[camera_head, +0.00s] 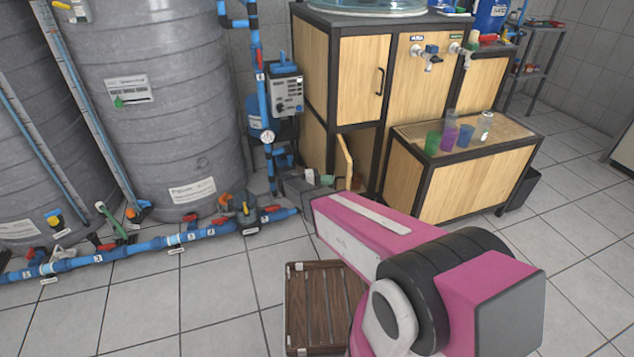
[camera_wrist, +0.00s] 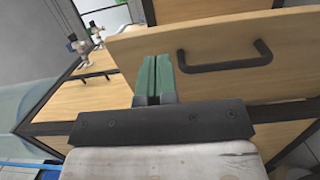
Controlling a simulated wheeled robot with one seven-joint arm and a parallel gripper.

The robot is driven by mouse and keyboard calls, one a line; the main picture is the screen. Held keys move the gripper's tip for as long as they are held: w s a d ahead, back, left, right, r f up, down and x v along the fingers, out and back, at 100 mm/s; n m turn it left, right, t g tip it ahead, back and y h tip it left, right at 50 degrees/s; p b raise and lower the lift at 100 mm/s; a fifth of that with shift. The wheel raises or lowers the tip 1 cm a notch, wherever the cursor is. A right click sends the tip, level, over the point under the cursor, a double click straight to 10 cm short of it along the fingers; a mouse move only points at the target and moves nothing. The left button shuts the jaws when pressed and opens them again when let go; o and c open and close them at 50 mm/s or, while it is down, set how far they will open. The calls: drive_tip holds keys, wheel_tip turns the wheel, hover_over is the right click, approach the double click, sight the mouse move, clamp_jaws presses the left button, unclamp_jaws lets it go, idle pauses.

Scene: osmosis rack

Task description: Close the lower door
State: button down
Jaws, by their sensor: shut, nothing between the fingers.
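The lower door (camera_head: 345,161) stands open below the upper cabinet door and shows as a narrow, nearly edge-on pale wood panel. In the wrist view the wooden door panel (camera_wrist: 215,38) fills the upper right, with its black bar handle (camera_wrist: 226,62) facing the camera. My gripper (camera_head: 328,180) is just left of the open door, low at the cabinet front. Its green fingers (camera_wrist: 155,72) are together, empty, and in front of the panel, left of the handle. I cannot tell whether the fingertips touch the panel. My arm hides part of the lower opening.
The upper door (camera_head: 362,80) is closed. A low wooden cabinet (camera_head: 462,184) with cups on top stands to the right. Blue pipes (camera_head: 165,243) with valves run along the floor at left. A slatted wooden crate (camera_head: 322,303) sits on the floor beside my arm.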

sight(347, 178)
drive_tip(key=d, duration=0.5)
drive_tip(key=shift+w+d, duration=0.2)
drive_tip(key=shift+d, duration=0.15)
